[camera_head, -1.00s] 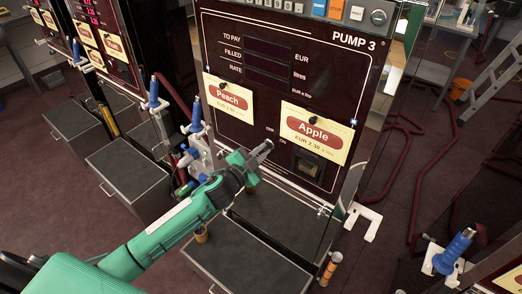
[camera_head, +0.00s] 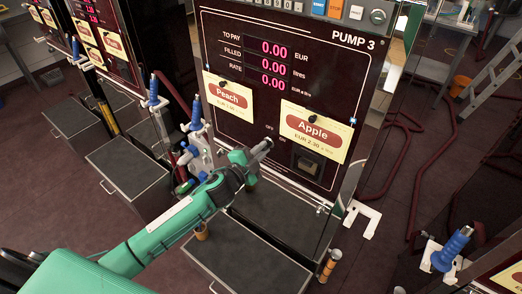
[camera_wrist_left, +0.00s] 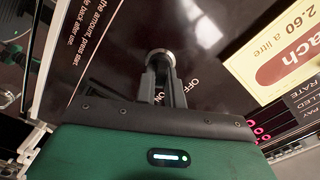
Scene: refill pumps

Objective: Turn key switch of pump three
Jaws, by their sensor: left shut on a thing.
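Pump three (camera_head: 225,52) is a dark panel marked PUMP 3, its three red displays (camera_head: 270,65) lit at 0.00. My left gripper (camera_head: 262,147) is at the lower middle of this panel, left of the Apple card (camera_head: 317,132). In the left wrist view its fingers (camera_wrist_left: 163,78) are shut on the key switch (camera_wrist_left: 160,54), a round metal fitting beside the OFF and ON lettering. The fingers hide most of the key, so its exact angle cannot be told. The right gripper is not in view.
The Peach card (camera_head: 230,96) is up and left of my left gripper. Blue-handled nozzles (camera_head: 196,112) stand close to the left of the panel. A grey box (camera_head: 245,262) stands on the floor below. A ladder (camera_head: 492,75) leans at the right.

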